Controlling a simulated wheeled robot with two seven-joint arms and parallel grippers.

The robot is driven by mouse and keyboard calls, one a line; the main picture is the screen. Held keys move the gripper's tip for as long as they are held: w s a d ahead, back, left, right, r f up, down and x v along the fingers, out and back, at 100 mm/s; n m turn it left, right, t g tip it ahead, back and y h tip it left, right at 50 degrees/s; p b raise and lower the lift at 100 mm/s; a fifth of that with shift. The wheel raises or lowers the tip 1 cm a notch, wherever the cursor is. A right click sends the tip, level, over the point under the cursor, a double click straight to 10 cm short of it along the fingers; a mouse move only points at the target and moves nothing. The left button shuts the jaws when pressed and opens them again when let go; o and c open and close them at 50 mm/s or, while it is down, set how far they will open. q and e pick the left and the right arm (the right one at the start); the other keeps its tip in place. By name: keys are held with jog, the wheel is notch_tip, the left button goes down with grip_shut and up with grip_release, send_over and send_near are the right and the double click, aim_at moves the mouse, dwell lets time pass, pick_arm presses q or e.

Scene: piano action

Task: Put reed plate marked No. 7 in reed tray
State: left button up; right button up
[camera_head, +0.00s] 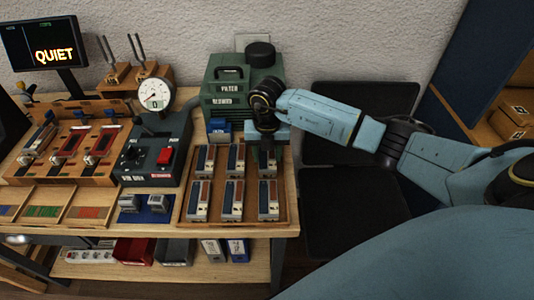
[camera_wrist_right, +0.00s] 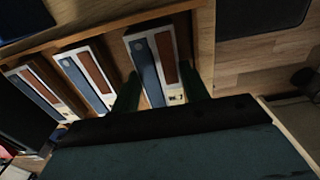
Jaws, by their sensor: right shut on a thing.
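My right gripper (camera_wrist_right: 160,88) is shut on a reed plate (camera_wrist_right: 155,62) with blue and brown strips on a pale body. Its small label seems to read No. 7. In the head view the gripper (camera_head: 266,150) points down over the back right corner of the wooden tray (camera_head: 240,222), and it partly hides the plate (camera_head: 268,168). The plate is at the right end of its row, beside the tray wall (camera_wrist_right: 205,50). I cannot tell whether it rests fully on the tray floor. My left gripper is out of view.
Several similar plates (camera_head: 232,200) stand in the tray. A green filter box (camera_head: 228,102) is behind it. A grey gauge device (camera_head: 155,150) and a wooden rack of plates (camera_head: 65,155) are to the left. A black chair (camera_head: 345,215) is to the right.

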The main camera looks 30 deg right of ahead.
aim_at(267, 156)
jog(key=shift+f, duration=0.2)
jog(key=o, duration=0.7)
jog(key=shift+o, duration=0.2)
jog(key=shift+r, duration=0.45)
notch_tip(267, 156, up, 12)
jog(key=shift+f+p, duration=0.25)
jog(key=shift+p, duration=0.05)
jog(key=shift+f, duration=0.1)
